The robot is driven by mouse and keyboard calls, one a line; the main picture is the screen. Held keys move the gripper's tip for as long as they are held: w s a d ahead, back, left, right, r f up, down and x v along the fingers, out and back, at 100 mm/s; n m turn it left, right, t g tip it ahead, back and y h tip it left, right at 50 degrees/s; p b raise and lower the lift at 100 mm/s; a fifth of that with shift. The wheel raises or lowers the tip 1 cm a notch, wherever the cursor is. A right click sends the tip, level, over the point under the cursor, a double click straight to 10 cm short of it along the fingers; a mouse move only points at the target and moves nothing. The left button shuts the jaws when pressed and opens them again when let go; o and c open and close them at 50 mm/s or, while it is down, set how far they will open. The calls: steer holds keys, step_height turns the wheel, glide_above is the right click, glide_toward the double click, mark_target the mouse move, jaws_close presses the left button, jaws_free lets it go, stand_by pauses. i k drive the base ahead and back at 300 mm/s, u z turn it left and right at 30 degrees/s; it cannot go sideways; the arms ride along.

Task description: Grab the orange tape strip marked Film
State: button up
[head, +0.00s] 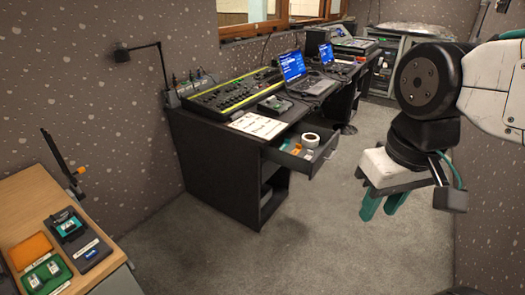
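An open drawer (322,153) under the black desk holds small items. Among them is a small orange piece (296,151), which may be a tape strip; any marking on it is too small to read. A white tape roll (310,140) lies in the drawer to its right. My gripper (383,208), with teal fingers pointing down, hangs in the air right of the drawer, well apart from it. Its fingers look apart, with nothing visible between them.
The black desk (222,162) carries a fader console (235,95), a laptop (305,75) and white sheets (257,125). A wooden table (30,200) at lower left holds an orange pad (30,251) and a green tray (42,277). The carpet (300,240) between them is clear.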

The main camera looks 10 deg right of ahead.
mark_target(298, 149)
steer(key=u, duration=0.05)
steer(key=i, duration=1.7)
steer(key=z, duration=0.65)
